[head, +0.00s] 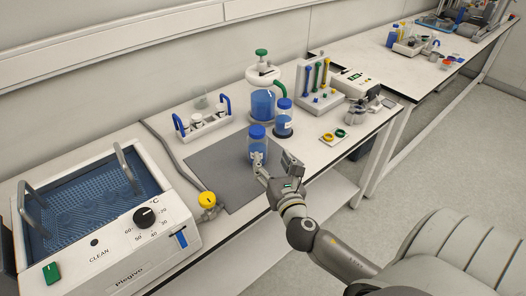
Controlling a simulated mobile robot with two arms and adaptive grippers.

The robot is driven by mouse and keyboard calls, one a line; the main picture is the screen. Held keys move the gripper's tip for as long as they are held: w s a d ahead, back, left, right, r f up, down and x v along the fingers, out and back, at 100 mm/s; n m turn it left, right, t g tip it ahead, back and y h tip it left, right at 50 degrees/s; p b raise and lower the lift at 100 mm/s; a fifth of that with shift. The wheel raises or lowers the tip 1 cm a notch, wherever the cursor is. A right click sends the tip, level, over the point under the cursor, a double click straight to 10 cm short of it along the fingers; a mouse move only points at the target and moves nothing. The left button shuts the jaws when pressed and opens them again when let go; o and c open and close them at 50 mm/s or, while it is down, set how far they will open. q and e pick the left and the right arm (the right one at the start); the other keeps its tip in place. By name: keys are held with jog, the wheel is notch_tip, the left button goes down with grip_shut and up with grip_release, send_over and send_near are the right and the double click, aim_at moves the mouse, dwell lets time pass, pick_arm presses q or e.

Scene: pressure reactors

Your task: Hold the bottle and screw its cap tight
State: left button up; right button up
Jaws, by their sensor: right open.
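A small clear bottle (257,147) with a blue cap (257,131) stands upright on the grey mat (215,170). The cap sits on the bottle's neck; I cannot tell how tight it is. My right gripper (259,165) reaches in from the lower right, with its open fingers at the lower front of the bottle. Whether the fingers touch the bottle is too small to tell. My left gripper is out of view.
Close behind stand another blue-capped bottle (283,119) and a larger blue-filled vessel (262,102) with a green top. A water bath (85,205) fills the left, with a yellow-topped valve (207,200) beside it. The mat's left part is clear.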

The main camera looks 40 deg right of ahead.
jog(key=s+a+f+m+g+y, duration=0.3)
jog(key=s+a+f+m+g, duration=0.4)
jog(key=s+f+m, duration=0.55)
jog(key=s+a+f+m+g+y, duration=0.3)
jog(key=s+a+f+m+g, duration=0.55)
jog(key=m, duration=0.65)
jog(key=s+d+f, duration=0.1)
jog(key=s+f, duration=0.2)
jog(key=f, duration=0.8)
jog(key=s+f, duration=0.3)
jog(key=f, duration=0.9)
jog(key=s+d+f, duration=0.3)
jog(key=s+f, duration=0.8)
jog(key=s, duration=0.3)
jog(key=shift+f+m, duration=0.15)
jog(key=shift+m, duration=0.2)
